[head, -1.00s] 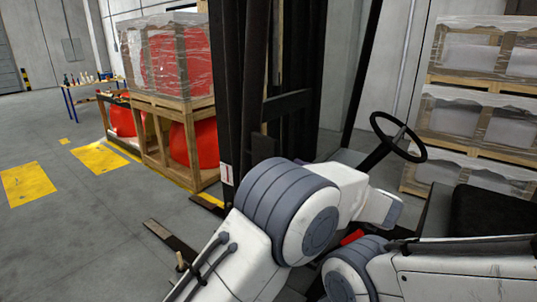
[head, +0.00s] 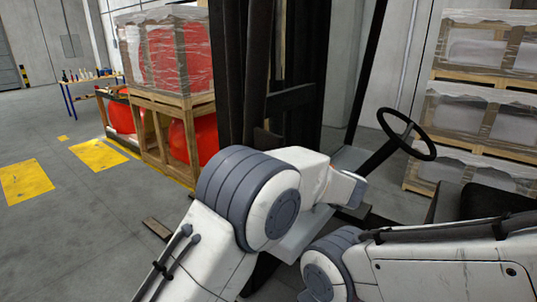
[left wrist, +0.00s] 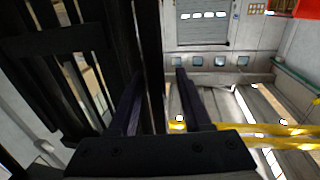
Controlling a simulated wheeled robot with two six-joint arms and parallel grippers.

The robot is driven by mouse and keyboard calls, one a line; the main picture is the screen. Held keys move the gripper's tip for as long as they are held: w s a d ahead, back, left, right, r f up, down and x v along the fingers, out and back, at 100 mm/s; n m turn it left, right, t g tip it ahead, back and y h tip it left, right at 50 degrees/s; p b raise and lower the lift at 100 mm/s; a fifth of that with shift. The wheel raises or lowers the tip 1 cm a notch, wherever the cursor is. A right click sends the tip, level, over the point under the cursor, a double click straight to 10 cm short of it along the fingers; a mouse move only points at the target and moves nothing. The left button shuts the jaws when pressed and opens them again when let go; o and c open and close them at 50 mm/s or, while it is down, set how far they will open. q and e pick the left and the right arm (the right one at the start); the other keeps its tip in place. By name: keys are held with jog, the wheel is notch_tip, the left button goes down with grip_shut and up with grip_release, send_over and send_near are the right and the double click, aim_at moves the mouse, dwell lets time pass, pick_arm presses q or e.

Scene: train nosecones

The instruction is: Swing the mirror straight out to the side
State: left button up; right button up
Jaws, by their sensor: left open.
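I cannot make out a mirror in either view. A forklift stands in front of me, with a dark mast (head: 300,110) and a black steering wheel (head: 432,150). My left arm reaches from the lower left of the head view toward the forklift, and its white wrist end lies below and left of the wheel. My left gripper's two dark fingers show apart in the left wrist view (left wrist: 161,76), with nothing between them. Dark upright bars of the mast (left wrist: 75,40) fill the left of that view, beside the left finger. My right arm's links show at lower right; its gripper is out of frame.
A crate with red contents (head: 165,60) stands left of the mast. Wrapped pallets (head: 480,110) are stacked at the right. A black seat (head: 480,200) is at the right. The floor at left, with yellow markings (head: 98,157), is clear.

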pick_arm(q)
jog(key=shift+d, duration=0.15)
grip_shut()
dwell(1.1)
